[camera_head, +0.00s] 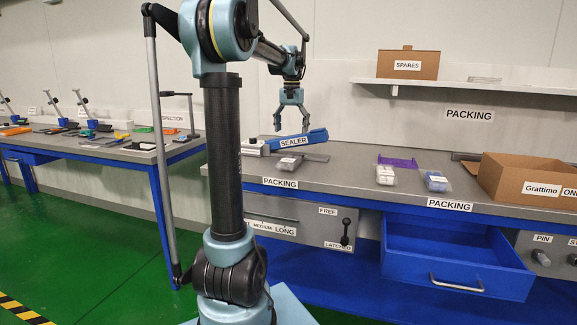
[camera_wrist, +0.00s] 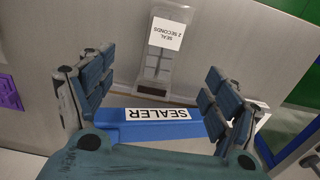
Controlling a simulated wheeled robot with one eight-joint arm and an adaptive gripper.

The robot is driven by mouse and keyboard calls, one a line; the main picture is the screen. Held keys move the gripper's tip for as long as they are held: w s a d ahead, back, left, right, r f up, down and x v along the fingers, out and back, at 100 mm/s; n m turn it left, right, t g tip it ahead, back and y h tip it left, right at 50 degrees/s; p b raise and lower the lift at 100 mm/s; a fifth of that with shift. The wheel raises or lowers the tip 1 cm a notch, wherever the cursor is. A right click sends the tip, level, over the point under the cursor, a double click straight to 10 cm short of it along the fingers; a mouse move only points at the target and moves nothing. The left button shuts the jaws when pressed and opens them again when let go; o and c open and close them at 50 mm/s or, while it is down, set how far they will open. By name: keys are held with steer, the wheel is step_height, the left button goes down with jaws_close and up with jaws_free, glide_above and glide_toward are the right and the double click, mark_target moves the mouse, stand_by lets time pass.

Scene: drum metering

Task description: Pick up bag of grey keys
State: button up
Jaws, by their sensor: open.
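A small clear bag with greyish contents (camera_head: 289,163) lies on the bench in front of the blue sealer (camera_head: 297,141). In the wrist view a clear bag with grey pieces (camera_wrist: 158,66) lies beyond the sealer arm (camera_wrist: 180,124), between my fingers in the picture. I cannot make out whether the pieces are keys. My gripper (camera_head: 291,118) is open and empty, pointing down above the sealer. Its spread fingers also frame the wrist view (camera_wrist: 160,75). The bag's near end is close to the sealer's edge.
An open cardboard box (camera_head: 525,180) stands at the right. A blue drawer (camera_head: 455,262) is pulled out below the bench.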

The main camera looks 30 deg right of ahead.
glide_above(289, 159)
steer(key=f, duration=0.8)
steer(key=shift+d+f, duration=0.1)
steer(key=shift+d, duration=0.3)
steer(key=shift+w+a+f, duration=0.1)
steer(key=shift+a+f, duration=0.05)
steer(key=shift+f, duration=1.2)
steer(key=shift+w+a+f, duration=0.1)
steer(key=shift+f, duration=1.2)
steer(key=c, duration=1.3)
